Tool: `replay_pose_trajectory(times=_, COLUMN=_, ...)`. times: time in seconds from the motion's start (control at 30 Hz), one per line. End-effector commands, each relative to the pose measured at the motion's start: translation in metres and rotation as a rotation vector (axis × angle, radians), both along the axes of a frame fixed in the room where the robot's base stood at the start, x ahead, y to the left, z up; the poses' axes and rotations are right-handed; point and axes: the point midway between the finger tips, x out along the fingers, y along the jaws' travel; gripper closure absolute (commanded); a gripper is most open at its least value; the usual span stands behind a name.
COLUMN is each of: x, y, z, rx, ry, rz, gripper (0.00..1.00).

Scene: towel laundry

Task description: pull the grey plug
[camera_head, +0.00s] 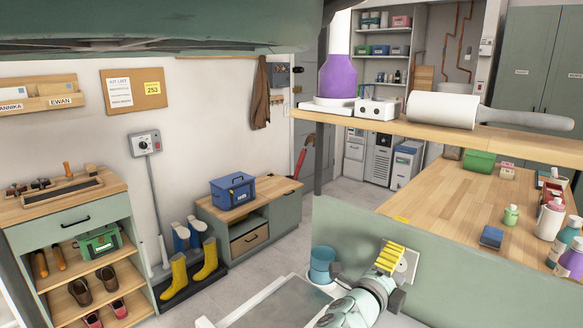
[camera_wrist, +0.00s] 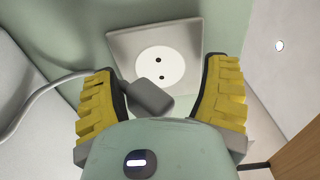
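The grey plug (camera_wrist: 150,97) shows in the wrist view, tilted between my fingers, close to the left one. Whether it touches that finger I cannot tell. Its grey cable (camera_wrist: 45,98) runs off to the left behind that finger. Behind it is a square wall plate with a round white socket (camera_wrist: 155,66); both socket holes show empty. My gripper (camera_wrist: 160,75) is open, its yellow ribbed fingers wide apart, with a gap between plug and right finger. In the head view my gripper (camera_head: 389,258) is in front of the socket plate (camera_head: 408,264); the plug is hidden there.
The plate is on a green panel (camera_head: 450,275) below a wooden worktop (camera_head: 430,190) with bottles. A blue bucket (camera_head: 322,265) stands left of my gripper. A wooden shelf (camera_head: 490,140) with a lint roller is above. Open floor lies at the back left.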

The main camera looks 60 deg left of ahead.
Motion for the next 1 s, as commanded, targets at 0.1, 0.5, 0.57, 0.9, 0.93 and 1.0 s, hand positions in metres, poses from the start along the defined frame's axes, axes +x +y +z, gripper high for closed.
replay_pose_trajectory(times=0.1, x=0.001, y=-0.001, z=0.000, rx=0.000, ry=-0.001, rz=-0.002, gripper=0.27)
replay_pose_trajectory(times=0.5, x=0.000, y=0.000, z=-0.007, rx=0.000, ry=-0.001, rz=-0.001, gripper=0.27)
replay_pose_trajectory(times=0.57, x=0.000, y=0.000, z=-0.009, rx=0.000, ry=-0.001, rz=-0.001, gripper=0.27)
replay_pose_trajectory(times=0.9, x=-0.001, y=0.000, z=-0.012, rx=0.000, ry=0.000, rz=0.001, gripper=0.27)
replay_pose_trajectory(times=0.93, x=-0.001, y=0.000, z=-0.012, rx=0.000, ry=-0.001, rz=0.001, gripper=0.27)
replay_pose_trajectory(times=1.0, x=-0.001, y=0.000, z=-0.012, rx=0.001, ry=-0.001, rz=0.001, gripper=0.27)
